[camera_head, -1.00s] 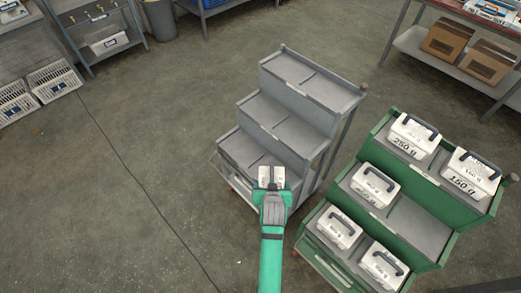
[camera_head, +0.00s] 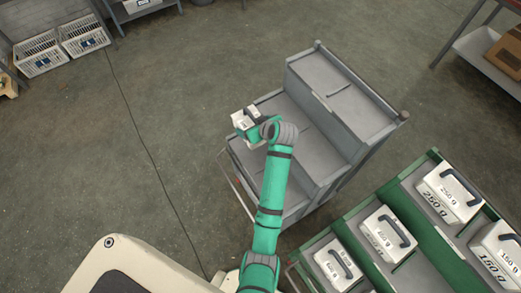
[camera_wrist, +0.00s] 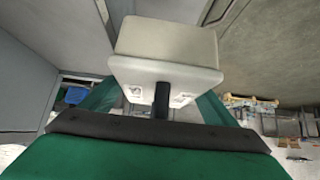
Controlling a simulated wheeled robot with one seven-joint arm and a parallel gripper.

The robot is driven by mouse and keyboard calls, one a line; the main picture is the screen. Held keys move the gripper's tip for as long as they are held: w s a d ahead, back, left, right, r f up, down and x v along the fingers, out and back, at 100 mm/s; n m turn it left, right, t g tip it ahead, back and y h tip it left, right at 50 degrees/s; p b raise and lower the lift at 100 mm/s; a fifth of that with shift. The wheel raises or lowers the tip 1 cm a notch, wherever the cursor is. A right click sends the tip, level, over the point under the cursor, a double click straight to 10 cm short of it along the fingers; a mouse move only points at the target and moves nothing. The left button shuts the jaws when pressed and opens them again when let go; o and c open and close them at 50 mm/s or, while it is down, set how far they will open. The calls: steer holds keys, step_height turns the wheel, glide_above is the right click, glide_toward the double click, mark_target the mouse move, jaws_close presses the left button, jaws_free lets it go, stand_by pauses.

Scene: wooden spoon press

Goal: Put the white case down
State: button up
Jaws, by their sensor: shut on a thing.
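My gripper (camera_head: 249,125) is shut on a white case, which shows large and close between the fingers in the wrist view (camera_wrist: 165,50). In the head view only a small part of the white case (camera_head: 241,119) shows beside the gripper. The case is over the left side of the grey stepped cart (camera_head: 344,90), near its middle step. I cannot tell whether the case touches the step. A dark handle runs from the case into the gripper in the wrist view.
The green stepped cart (camera_head: 422,224) at the lower right bears several white cases, one marked 250 g (camera_head: 448,191). A table with a cardboard box (camera_head: 507,52) is at the upper right.

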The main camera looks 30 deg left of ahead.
step_height(320, 180, down, 15)
steer(key=shift+s+f, duration=0.1)
steer(key=shift+f, duration=0.05)
stand_by(0.4)
steer(key=shift+f, duration=0.1)
steer(key=o, duration=1.2)
steer(key=v, duration=1.2)
